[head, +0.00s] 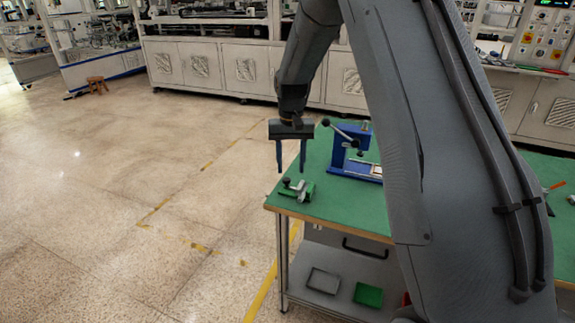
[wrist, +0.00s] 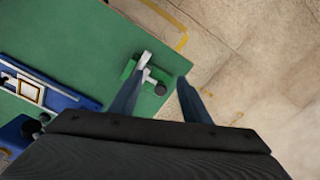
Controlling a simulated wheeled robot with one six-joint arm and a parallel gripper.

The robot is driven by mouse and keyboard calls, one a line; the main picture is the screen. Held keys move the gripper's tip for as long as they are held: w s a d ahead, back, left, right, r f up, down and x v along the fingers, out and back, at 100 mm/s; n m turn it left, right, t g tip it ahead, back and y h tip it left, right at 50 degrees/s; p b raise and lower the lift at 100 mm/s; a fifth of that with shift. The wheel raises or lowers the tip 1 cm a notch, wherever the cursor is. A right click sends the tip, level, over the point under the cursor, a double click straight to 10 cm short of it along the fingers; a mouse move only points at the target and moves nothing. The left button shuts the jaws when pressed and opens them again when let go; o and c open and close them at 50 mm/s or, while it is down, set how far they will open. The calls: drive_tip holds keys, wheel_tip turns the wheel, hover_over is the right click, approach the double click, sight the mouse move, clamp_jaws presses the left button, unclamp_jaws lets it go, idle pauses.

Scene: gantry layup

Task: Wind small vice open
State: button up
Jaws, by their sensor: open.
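The small vice (head: 297,189) is a green body with a light metal part and a dark round knob, near the left corner of the green-topped bench. It also shows in the wrist view (wrist: 131,72), with the knob (wrist: 160,88) towards my fingers. My gripper (head: 290,171) is open and empty, pointing down above the vice. I see no contact. The vice jaws are too small to judge.
A blue fixture (head: 347,145) with a ball-ended lever stands behind and right of the vice on the bench (head: 322,218). A grey tray (head: 323,281) and a green tray (head: 368,295) sit on the lower shelf. The floor left of the bench is clear.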

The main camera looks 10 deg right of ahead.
drive_tip(key=p, duration=0.2)
approach(287, 179)
drive_tip(key=shift+f+m, duration=0.1)
drive_tip(key=shift+m, duration=0.2)
drive_tip(key=shift+f+p, duration=1.65)
drive_tip(key=shift+f, duration=2.15)
drive_tip(key=c, duration=1)
drive_tip(key=shift+c, duration=0.2)
